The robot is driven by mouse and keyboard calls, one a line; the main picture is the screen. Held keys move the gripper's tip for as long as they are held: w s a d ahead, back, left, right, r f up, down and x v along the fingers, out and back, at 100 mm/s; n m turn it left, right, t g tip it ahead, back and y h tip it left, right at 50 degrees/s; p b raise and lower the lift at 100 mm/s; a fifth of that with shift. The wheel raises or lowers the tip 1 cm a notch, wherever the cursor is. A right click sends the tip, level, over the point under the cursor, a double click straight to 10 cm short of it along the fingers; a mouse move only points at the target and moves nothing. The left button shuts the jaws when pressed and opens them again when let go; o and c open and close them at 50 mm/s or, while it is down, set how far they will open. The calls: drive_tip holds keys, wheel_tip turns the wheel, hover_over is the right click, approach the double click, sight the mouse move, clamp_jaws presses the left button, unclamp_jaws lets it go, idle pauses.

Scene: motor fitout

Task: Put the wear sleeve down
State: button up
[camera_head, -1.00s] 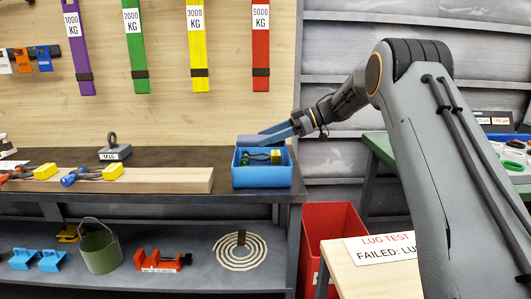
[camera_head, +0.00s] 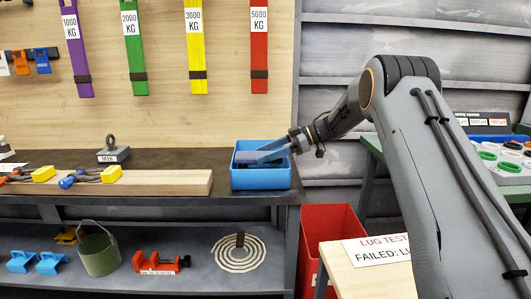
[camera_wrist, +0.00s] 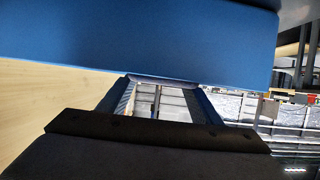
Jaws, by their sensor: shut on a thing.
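The wear sleeve (camera_head: 246,157), a flat dark blue piece, is at the mouth of the blue bin (camera_head: 261,179), near the bench's right end. My gripper (camera_head: 268,151) reaches in over the bin's right side, shut on the sleeve. The sleeve and fingers hide most of the bin's inside; I cannot tell whether the sleeve touches the contents. In the wrist view, my fingers (camera_wrist: 160,88) run up to a broad blue surface across the top; whether it is sleeve or bin is unclear.
Left of the bin lies a wooden beam (camera_head: 165,182) with yellow-ended tools. A weight with an eye (camera_head: 112,152) stands behind it. A red bin (camera_head: 332,232) and a sign-bearing table (camera_head: 350,272) are at lower right. Coloured slings hang behind.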

drive_tip(key=shift+f, duration=0.2)
drive_tip(key=o, duration=1.1)
drive_tip(key=shift+r, duration=0.1)
